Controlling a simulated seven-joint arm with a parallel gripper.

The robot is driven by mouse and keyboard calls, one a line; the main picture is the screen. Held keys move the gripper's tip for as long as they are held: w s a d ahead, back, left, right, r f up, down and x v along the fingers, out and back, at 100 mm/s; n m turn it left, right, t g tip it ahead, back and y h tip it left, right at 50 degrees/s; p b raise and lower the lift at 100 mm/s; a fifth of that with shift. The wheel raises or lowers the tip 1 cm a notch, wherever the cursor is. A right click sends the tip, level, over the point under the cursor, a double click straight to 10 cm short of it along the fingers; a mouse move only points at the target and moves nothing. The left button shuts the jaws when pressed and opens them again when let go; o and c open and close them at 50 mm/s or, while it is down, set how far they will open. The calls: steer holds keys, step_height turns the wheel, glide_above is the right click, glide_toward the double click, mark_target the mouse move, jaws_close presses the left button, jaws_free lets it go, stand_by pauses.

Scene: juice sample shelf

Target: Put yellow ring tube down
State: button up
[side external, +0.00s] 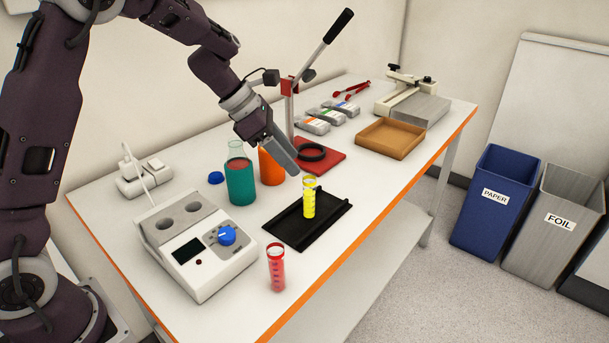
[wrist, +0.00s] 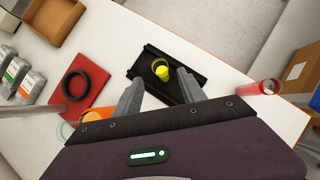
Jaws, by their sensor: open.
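The yellow ring tube (side external: 309,198) stands upright on the black tray (side external: 275,228), holding yellow content in its lower part. In the wrist view the tube (wrist: 161,71) shows from above, beyond and between my fingertips, on the black tray (wrist: 190,92). My gripper (side external: 289,160) is open and empty, above and to the left of the tube in the side view. In the wrist view my gripper's two fingers (wrist: 161,90) are spread apart. I see no contact between the fingers and the tube.
A red tube (side external: 276,268) stands near the front edge. A teal bottle (side external: 239,178) and an orange bottle (side external: 270,167) stand behind the tray. A white device with a blue knob (side external: 195,245) is at left. A press with a red base (side external: 318,155) and a wooden tray (side external: 390,138) lie beyond.

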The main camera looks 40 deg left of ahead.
step_height(320, 180, up, 18)
steer(key=a+n+t+y, duration=0.2)
steer(key=n+t, duration=0.7)
steer(key=n, duration=0.6)
steer(key=s+a+r+n+y, duration=0.35)
steer(key=s+n, duration=0.25)
steer(key=n, duration=0.4)
steer(key=s+d+f+n+g, duration=0.2)
steer(key=s+f+n, duration=0.2)
steer(key=s+n, duration=0.2)
steer(key=s+d+f+n+g, duration=0.3)
steer(key=s+n, duration=0.4)
steer(key=s, duration=0.4)
steer(key=s+d+f+n+g, duration=0.3)
steer(key=s+f+n, duration=0.3)
steer(key=s, duration=0.3)
steer(key=shift+n+h, duration=0.35)
steer(key=shift+n, duration=0.15)
steer(key=shift+s, duration=0.1)
